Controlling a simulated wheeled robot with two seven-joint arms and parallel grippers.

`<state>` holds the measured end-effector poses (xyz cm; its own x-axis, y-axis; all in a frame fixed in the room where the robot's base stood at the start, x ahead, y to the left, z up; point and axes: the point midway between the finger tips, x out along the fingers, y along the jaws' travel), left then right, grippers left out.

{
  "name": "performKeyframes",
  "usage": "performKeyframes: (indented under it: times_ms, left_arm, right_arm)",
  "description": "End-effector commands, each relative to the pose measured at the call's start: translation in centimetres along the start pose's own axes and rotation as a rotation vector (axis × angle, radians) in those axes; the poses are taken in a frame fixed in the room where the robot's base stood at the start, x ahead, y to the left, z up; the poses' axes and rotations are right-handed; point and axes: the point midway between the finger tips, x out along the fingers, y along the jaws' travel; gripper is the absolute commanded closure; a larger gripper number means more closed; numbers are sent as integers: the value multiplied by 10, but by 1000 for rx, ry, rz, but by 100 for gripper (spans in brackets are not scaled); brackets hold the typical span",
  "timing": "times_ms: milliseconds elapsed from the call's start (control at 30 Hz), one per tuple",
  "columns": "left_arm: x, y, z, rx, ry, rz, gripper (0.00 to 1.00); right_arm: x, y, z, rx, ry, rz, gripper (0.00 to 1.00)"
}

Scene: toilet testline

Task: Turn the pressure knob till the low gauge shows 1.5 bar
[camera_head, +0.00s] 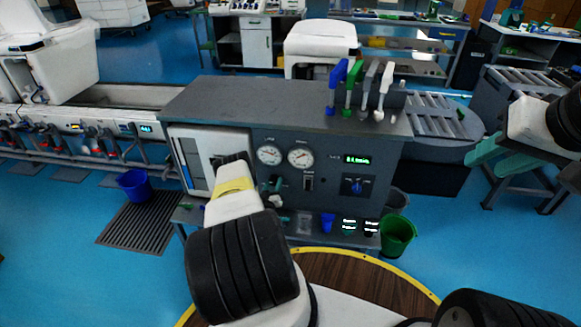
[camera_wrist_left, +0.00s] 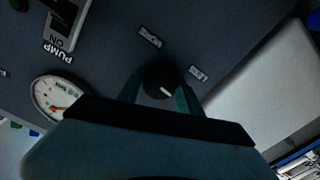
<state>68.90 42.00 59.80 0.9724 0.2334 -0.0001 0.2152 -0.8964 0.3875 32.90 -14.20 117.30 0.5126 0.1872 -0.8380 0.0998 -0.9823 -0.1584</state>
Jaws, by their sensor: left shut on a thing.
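The black pressure knob (camera_wrist_left: 158,76), with a white pointer mark, sits between the fingers of my left gripper (camera_wrist_left: 160,90), which is shut on it. In the head view my left gripper (camera_head: 271,188) reaches the grey panel below two round white gauges, the left gauge (camera_head: 269,155) and the right gauge (camera_head: 301,157). Their labels and readings are too small to read. One gauge (camera_wrist_left: 58,97) shows partly in the left wrist view with an orange needle, its lower part hidden by my gripper. My right gripper (camera_head: 502,157) is open and empty at the right, away from the panel.
A pump switch (camera_wrist_left: 66,22) marked ON is on the panel. A green digital display (camera_head: 357,159) and a blue dial (camera_head: 357,186) are right of the gauges. Coloured handles (camera_head: 360,92) stand on the bench top (camera_head: 250,102). A green bucket (camera_head: 397,236) stands on the floor.

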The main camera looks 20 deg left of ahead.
Motion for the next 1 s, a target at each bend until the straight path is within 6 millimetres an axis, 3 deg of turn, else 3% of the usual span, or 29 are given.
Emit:
performKeyframes:
  times_ms: [300, 767, 800, 900, 1000]
  left_arm:
    - [-1, 0, 0, -112, 0, -2, 98]
    - [-1, 0, 1, -127, -1, -1, 98]
    - [-1, 0, 1, -127, -1, -1, 52]
    - [-1, 0, 0, -126, -1, -1, 36]
    - [0, 0, 0, -126, 0, -1, 36]
  right_arm:
    - [0, 0, 0, 0, 0, 0, 64]
    - [0, 0, 0, 0, 0, 0, 64]
    - [0, 0, 0, 0, 0, 0, 64]
    - [0, 0, 0, 0, 0, 0, 64]
    - [0, 0, 0, 0, 0, 0, 64]
